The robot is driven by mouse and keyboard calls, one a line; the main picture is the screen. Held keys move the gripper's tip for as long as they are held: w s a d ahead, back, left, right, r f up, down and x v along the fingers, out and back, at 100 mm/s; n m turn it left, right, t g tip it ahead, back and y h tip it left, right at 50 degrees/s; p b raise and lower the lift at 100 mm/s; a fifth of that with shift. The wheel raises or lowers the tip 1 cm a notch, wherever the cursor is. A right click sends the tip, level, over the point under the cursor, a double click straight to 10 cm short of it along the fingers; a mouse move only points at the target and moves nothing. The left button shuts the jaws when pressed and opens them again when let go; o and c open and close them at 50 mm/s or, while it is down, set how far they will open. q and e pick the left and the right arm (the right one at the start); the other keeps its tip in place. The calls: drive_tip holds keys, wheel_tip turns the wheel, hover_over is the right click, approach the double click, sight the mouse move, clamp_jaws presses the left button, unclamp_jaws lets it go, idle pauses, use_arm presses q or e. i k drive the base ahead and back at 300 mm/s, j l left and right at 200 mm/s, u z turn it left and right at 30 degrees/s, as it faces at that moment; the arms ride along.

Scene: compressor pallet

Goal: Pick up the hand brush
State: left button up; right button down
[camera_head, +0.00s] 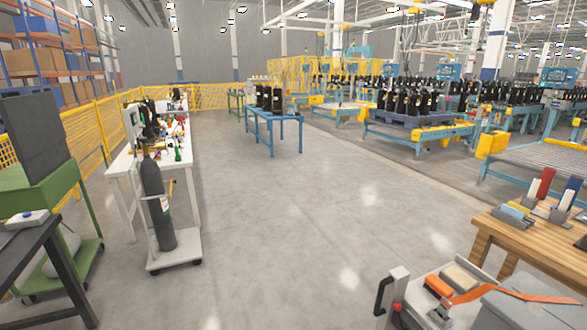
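I cannot make out a hand brush for certain in the head view. Several small tools and bottles, too small to tell apart, stand on the white workbench (122,160) at the left. Upright red, white and blue items (545,184) stand in a holder on the wooden table (495,228) at the right; I cannot tell what they are. An orange-handled object (438,286) lies on a grey cart (415,308) at the bottom right. Neither of my grippers is in view.
A black gas cylinder (157,205) on a wheeled trolley (174,258) stands beside the workbench. A green cart (32,190) and dark table (28,240) are at the far left. Blue conveyors (410,135) fill the back right. The middle floor (290,220) is clear.

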sight(435, 286)
drive_tip(key=z, duration=1.3)
drive_tip(key=i+z, duration=0.1)
drive_tip(key=z, duration=0.3)
drive_tip(key=j+z, duration=0.15)
drive_tip(key=z, duration=0.2)
drive_tip(key=i+j+z, duration=0.1)
drive_tip(key=z, duration=0.3)
drive_tip(key=i+j+z, duration=0.2)
drive_tip(key=j+z, duration=0.25)
drive_tip(key=j, duration=0.85)
drive_tip(key=j+z, duration=0.45)
drive_tip(key=j, duration=0.85)
